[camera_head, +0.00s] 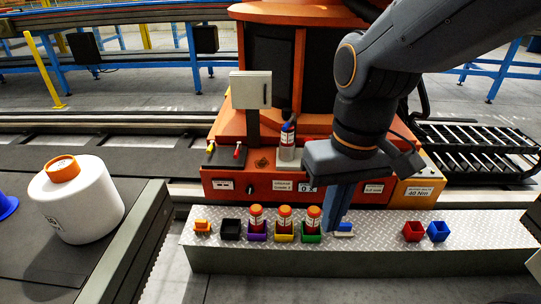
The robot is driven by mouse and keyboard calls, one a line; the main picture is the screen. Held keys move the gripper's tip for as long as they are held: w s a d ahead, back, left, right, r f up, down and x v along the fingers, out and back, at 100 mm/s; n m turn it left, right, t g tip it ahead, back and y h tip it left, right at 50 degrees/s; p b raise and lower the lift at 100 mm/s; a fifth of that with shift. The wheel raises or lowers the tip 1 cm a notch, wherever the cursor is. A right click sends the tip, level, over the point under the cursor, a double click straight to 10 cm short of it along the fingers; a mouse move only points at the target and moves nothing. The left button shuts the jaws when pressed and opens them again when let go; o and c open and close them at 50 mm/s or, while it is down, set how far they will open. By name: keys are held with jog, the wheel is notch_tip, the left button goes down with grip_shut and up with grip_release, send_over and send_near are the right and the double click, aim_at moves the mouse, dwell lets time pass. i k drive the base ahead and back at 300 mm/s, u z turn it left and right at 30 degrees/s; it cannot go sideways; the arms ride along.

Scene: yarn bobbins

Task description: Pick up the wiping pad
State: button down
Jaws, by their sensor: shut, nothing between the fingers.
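A small pad with a blue top and a pale base (344,230), which looks like the wiping pad, lies on the metal tread-plate shelf (380,226). It is just right of the green holder and partly hidden by my gripper. My gripper (333,226) points down, with its blue-grey fingers shut and empty. Its tips are close beside the left end of the pad; I cannot tell whether they touch it.
Three red bottles with orange caps stand in purple (257,237), yellow (284,238) and green (311,238) holders. A black box (231,229) and an orange piece (203,227) are farther left. Red (413,231) and blue (438,231) boxes are right.

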aim_at(345, 231)
jog(key=u, duration=1.15)
jog(key=i, duration=0.65)
jog(key=z, duration=2.85)
